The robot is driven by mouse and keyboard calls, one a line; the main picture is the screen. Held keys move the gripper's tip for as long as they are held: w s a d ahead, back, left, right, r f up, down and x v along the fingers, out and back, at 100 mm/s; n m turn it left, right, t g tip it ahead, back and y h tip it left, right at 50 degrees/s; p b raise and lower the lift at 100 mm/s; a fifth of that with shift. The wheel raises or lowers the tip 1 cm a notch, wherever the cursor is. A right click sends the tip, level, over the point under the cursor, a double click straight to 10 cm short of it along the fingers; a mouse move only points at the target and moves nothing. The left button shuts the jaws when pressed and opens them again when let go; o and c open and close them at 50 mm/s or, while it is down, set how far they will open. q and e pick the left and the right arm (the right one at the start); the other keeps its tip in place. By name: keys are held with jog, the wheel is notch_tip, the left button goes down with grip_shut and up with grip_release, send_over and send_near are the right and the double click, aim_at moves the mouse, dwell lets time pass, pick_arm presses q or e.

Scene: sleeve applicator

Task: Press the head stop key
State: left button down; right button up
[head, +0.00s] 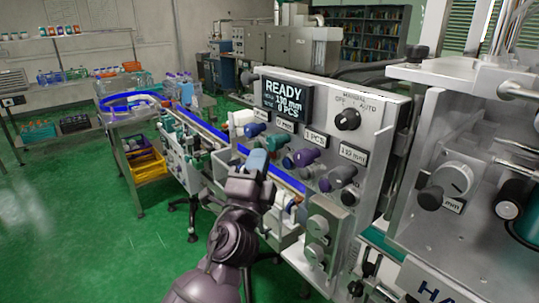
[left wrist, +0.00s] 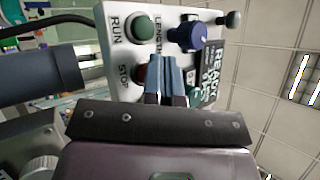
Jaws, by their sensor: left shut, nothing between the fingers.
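In the left wrist view, the red stop key (left wrist: 139,74) sits on the pale control panel beside the printed word STOP. My left gripper's blue-grey fingers (left wrist: 165,68) partly cover it. My left gripper (head: 258,160) is shut and empty in front of the panel in the head view. The stop key cannot be made out there, and contact between fingertips and key cannot be told. My right gripper is in neither view.
The green run key (left wrist: 139,28) and a blue knob (left wrist: 187,36) are close by. The display (head: 287,100) reads READY. A black selector knob (head: 347,119) is on the panel's upper right. A conveyor (head: 207,129) runs to the left.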

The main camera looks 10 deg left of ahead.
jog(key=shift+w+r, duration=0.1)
pick_arm(q)
jog(key=shift+s+a, duration=0.6)
jog(key=shift+s, duration=0.05)
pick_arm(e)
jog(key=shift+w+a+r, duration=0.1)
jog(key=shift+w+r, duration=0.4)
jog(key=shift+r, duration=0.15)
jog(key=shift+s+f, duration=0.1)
pick_arm(q)
jog(key=s+a+p, duration=0.1)
jog(key=s+a, duration=0.2)
jog(key=shift+s+a, duration=0.25)
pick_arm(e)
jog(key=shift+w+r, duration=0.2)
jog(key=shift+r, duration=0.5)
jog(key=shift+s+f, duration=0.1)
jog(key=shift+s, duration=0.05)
